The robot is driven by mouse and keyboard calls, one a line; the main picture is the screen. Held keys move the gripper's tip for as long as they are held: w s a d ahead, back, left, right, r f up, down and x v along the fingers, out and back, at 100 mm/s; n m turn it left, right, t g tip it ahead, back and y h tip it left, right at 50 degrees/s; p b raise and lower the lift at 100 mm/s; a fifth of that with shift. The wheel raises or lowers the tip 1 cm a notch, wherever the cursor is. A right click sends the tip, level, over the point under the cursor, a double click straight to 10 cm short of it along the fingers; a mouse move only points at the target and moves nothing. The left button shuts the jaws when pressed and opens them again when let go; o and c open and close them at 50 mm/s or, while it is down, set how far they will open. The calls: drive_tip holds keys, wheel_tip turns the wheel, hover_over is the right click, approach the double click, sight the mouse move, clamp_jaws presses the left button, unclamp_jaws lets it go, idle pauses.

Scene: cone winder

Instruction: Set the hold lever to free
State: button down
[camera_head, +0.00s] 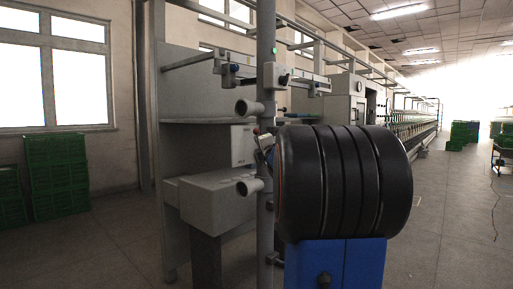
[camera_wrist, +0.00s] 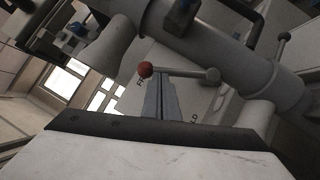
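The hold lever (camera_wrist: 180,72) is a short grey rod with a red ball knob (camera_wrist: 146,69) at its left end and a grey rounded end at its right. It sits on a pale plate in the wrist view. The red knob is beside a printed letter F; letters LD show farther down to the right. The rest of the lettering is hidden by my fingers. My gripper (camera_wrist: 164,84) has its fingers together with nothing visible between them. Their tips are just below the rod, between its two ends; I cannot tell whether they touch it. In the head view a small red spot (camera_head: 256,131) shows by the post.
A grey upright post (camera_head: 266,75) carries a cross rail and pale stub tubes (camera_head: 249,107). Grey pipes (camera_wrist: 265,85) are close above and right of the lever. Green crates (camera_head: 57,175) stand at the left wall.

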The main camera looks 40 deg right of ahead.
drive_tip(key=shift+w+d+r, duration=0.1)
drive_tip(key=shift+d+r, duration=0.7)
drive_tip(key=shift+d, duration=0.15)
drive_tip(key=shift+a, duration=0.1)
